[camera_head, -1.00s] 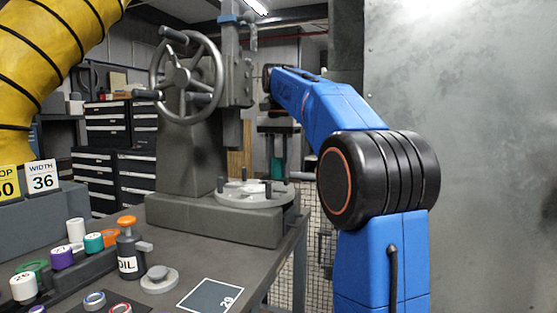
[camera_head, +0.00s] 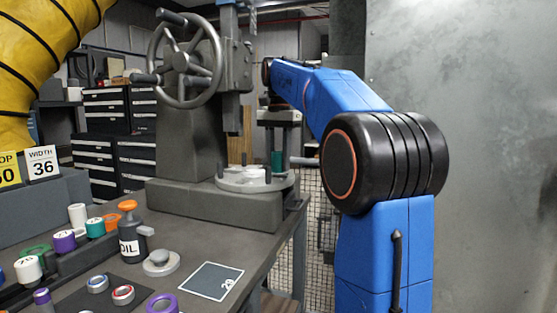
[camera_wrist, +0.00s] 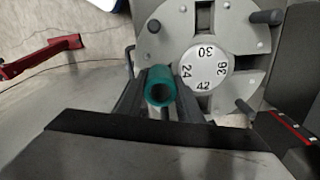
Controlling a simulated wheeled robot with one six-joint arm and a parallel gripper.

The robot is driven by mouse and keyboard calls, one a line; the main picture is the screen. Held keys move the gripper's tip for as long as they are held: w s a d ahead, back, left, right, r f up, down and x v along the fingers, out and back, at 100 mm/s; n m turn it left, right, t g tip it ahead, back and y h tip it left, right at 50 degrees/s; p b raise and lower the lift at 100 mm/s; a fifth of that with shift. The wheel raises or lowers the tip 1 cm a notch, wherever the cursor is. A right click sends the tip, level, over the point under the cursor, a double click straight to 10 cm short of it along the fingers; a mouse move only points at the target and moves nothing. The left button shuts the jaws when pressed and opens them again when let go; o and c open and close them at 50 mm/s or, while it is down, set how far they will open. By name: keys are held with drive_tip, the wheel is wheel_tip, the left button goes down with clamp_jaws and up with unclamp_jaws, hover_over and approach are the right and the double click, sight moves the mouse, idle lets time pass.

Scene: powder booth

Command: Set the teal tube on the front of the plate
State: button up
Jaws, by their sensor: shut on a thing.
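My gripper (camera_wrist: 158,100) is shut on the teal tube (camera_wrist: 160,88), which points its open end at the wrist camera. The tube also shows in the head view (camera_head: 277,160), upright and partly hidden by the gripper. The plate (camera_head: 228,181) is a grey disc with upright dark pegs on the machine's base. In the wrist view the plate (camera_wrist: 235,30) has slots and a white centre disc marked 24, 30, 36 and 42. The tube is seen over the plate's left edge there; I cannot tell its height above it.
The handwheel machine (camera_head: 180,140) stands behind the plate. A red bracket (camera_wrist: 40,55) shows left in the wrist view.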

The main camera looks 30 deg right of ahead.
drive_tip(key=shift+f, duration=0.75)
drive_tip(key=o, duration=1.2)
drive_tip(key=shift+w+r, duration=0.1)
drive_tip(key=shift+r, duration=0.5)
drive_tip(key=shift+s+d+r, duration=0.1)
drive_tip(key=shift+r, duration=1.5)
drive_tip(key=shift+s+r, duration=0.1)
drive_tip(key=shift+r, duration=1.45)
drive_tip(key=shift+s, duration=0.1)
